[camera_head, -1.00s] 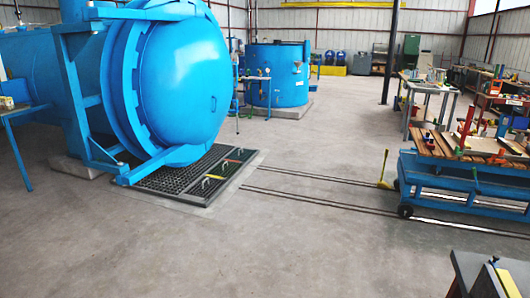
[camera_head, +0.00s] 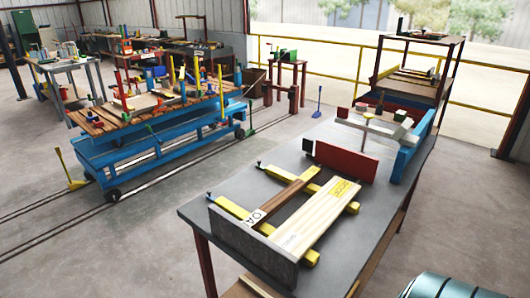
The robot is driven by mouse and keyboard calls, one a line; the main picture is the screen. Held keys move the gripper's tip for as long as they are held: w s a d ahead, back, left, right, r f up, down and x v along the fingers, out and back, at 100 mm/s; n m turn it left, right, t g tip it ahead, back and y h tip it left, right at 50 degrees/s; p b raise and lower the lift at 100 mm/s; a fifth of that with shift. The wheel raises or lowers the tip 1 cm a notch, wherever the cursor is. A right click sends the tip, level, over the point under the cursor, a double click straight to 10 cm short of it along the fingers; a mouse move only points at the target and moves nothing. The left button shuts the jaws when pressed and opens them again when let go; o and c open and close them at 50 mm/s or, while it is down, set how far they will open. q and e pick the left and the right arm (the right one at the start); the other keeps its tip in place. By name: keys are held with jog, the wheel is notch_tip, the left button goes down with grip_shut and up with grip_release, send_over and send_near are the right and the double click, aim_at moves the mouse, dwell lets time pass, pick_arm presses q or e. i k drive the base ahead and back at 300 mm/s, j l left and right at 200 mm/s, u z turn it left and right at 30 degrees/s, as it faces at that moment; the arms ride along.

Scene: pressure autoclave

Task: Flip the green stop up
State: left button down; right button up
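Neither of my grippers is in view. I cannot tell for sure which part is the green stop. A small green piece (camera_head: 250,132) shows low at the right end of the blue wheeled cart (camera_head: 150,150). A green block (camera_head: 287,56) sits on a small stand behind the cart. All are too small to tell their pose.
A grey-topped workbench (camera_head: 200,205) fills the right foreground, with wooden boards (camera_head: 322,215), yellow bars and a red panel (camera_head: 346,161). Rails run under the cart. A yellow railing (camera_head: 330,55) stands behind. Floor at the left front is clear.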

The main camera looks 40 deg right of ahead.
aim_at(259, 167)
jog(key=i+z, duration=0.15)
jog(key=z, duration=0.25)
jog(key=i+j+z, duration=0.15)
jog(key=z, duration=0.25)
jog(key=i+j+z, duration=0.1)
jog(key=z, duration=0.3)
jog(key=i+j+z, duration=0.1)
jog(key=j+z, duration=0.3)
jog(key=i+j+z, duration=0.2)
jog(key=z, duration=0.25)
jog(key=i+j+z, duration=0.15)
jog(key=j+z, duration=0.3)
